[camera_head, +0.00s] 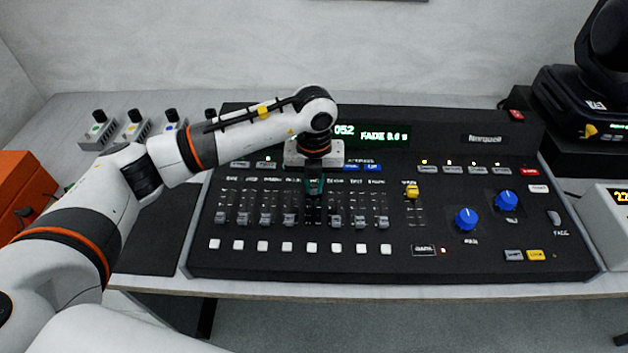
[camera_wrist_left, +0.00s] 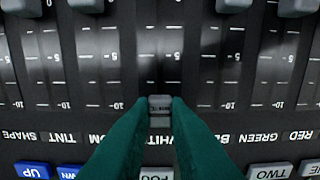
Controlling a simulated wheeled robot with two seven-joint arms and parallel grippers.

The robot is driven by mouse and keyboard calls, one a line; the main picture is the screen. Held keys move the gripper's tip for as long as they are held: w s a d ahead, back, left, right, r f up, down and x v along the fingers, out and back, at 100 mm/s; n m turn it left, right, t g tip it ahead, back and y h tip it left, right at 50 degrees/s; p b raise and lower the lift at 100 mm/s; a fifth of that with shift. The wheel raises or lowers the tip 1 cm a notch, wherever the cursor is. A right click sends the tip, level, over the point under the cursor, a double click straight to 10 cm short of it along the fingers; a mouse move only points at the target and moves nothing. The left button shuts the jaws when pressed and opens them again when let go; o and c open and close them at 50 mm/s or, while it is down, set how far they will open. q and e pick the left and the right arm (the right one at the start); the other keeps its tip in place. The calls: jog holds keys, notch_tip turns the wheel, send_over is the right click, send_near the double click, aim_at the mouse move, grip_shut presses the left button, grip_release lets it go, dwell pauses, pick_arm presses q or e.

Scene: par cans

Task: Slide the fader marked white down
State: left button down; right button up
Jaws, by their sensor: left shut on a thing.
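The lighting console (camera_head: 430,255) is black with a row of slide faders along its left half. In the left wrist view the label WHITE (camera_wrist_left: 185,140) shows partly, with my green fingers over some of it. The white fader's grey cap (camera_wrist_left: 160,101) sits at the 10 end of its slot, near the label. My left gripper (camera_head: 314,190) reaches down over the fader row; its fingertips (camera_wrist_left: 160,108) are shut on that cap. In the head view the gripper hides the cap. My right gripper is not in view.
Neighbouring fader caps (camera_head: 289,219) stand at the low end of their slots, close on both sides. White buttons (camera_head: 287,248) line the front. A yellow fader cap (camera_head: 411,191) and blue knobs (camera_head: 467,218) are to the right. Small grey switch boxes (camera_head: 136,127) stand behind my left arm.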

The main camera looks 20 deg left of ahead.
aim_at(313, 225)
pick_arm(q)
jog(key=shift+s, duration=0.1)
jog(key=s, duration=0.2)
jog(key=s+d, duration=0.1)
jog(key=s, duration=0.2)
jog(key=s+d+p, duration=0.1)
jog(key=s, duration=0.2)
jog(key=shift+d, duration=0.2)
jog(key=c, duration=1.4)
grip_release()
jog(key=shift+o, duration=0.2)
notch_tip(313, 225, up, 12)
jog(key=shift+b, duration=0.35)
